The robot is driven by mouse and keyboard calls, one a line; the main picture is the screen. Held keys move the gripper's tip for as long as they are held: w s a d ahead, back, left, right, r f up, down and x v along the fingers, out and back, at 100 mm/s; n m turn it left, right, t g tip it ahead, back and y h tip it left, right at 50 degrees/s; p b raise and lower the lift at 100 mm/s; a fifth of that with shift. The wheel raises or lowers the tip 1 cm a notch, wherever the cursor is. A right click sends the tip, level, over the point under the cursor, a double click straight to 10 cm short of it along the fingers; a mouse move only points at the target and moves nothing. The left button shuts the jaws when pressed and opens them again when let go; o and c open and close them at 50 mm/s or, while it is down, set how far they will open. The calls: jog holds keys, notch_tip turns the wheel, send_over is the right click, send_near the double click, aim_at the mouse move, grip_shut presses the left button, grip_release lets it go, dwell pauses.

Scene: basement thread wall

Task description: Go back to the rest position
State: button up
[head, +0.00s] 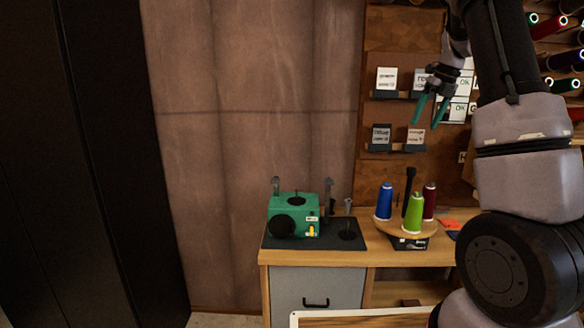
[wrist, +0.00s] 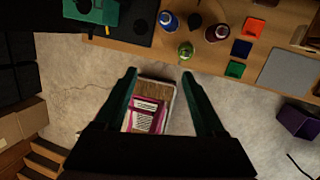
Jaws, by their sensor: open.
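My gripper (head: 429,110) is raised in front of the card wall in the head view, its two green fingers pointing down and apart. In the wrist view the open fingers (wrist: 160,103) frame the floor and a tray with a wooden surface (wrist: 150,90), well below them. A magenta packet with a white label (wrist: 146,116) lies on that tray. Nothing shows between the fingers at their own height. The tray's edge (head: 362,314) also shows at the bottom of the head view.
A desk (head: 300,257) carries a green machine (head: 294,214) on a dark mat and a round stand with blue (head: 384,200), green (head: 414,213) and dark red (head: 429,200) spools. Small racks with cards (head: 387,78) hang behind the gripper. A purple bin (wrist: 298,121) stands on the floor.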

jog(key=s+a+r+n+t, duration=0.1)
jog(key=s+a+r+n, duration=0.25)
jog(key=s+n, duration=0.25)
jog(key=s+a+r+n+t+y, duration=0.1)
jog(key=s+a+r+n, duration=0.1)
jog(key=s+a+n, duration=0.3)
jog(key=s+a+r+n+t, duration=0.1)
jog(key=s+a+r+n, duration=0.15)
jog(key=s+n, duration=0.4)
jog(key=s+a+n+t, duration=0.1)
jog(key=s+a+n, duration=0.1)
jog(key=s+n, duration=0.4)
jog(key=s+a+n+t+h, duration=0.1)
jog(key=s+a+n, duration=0.2)
jog(key=s+n, duration=0.4)
jog(key=shift+a+f+n+h, duration=0.3)
jog(key=shift+a+f+n, duration=0.05)
jog(key=shift+f+n, duration=0.1)
jog(key=shift+s, duration=0.1)
